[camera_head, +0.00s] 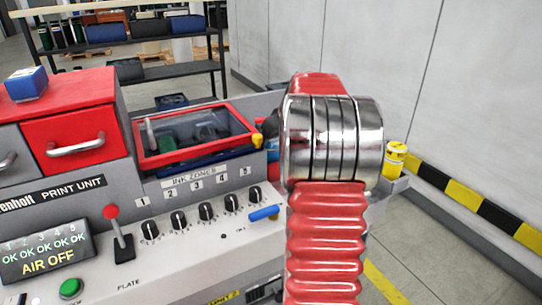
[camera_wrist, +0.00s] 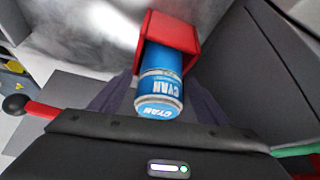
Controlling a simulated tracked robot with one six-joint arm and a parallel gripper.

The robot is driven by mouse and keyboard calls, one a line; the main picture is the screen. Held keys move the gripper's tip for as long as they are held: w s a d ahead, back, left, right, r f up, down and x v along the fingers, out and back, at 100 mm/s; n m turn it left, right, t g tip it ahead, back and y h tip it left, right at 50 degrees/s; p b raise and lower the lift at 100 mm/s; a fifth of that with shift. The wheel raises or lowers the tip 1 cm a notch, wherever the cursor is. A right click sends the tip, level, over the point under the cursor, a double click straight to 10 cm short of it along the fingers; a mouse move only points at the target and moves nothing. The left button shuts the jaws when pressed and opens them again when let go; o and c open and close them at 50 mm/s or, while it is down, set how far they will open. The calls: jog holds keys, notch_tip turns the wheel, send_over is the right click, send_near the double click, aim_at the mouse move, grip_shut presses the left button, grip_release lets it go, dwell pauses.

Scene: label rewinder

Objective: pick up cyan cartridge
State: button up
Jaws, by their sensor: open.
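The cyan cartridge (camera_wrist: 160,92) is a blue cylinder with a white band and "CYAN" lettering, seen in the wrist view. Its far end sits in a red holder (camera_wrist: 172,32), and its labelled end points towards my wrist camera. My gripper (camera_wrist: 160,98) is open, with dark fingers partly showing on the left and right of the cartridge. Whether the fingers touch it, I cannot tell. In the head view my own red arm hides the gripper and the cartridge.
The print unit's control panel (camera_head: 190,225) has knobs and a red-tipped lever (camera_head: 118,232). A red-framed clear cover (camera_head: 196,135) lies left of my arm. A yellow container (camera_head: 394,160) stands close on its right. A grey wall (camera_head: 460,100) rises behind.

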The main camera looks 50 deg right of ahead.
jog(key=shift+c, duration=0.4)
jog(key=c, duration=1.4)
jog(key=shift+r, duration=0.15)
notch_tip(320, 180, up, 10)
jog(key=shift+f, duration=0.25)
jog(key=shift+r, duration=0.2)
jog(key=shift+s, duration=0.1)
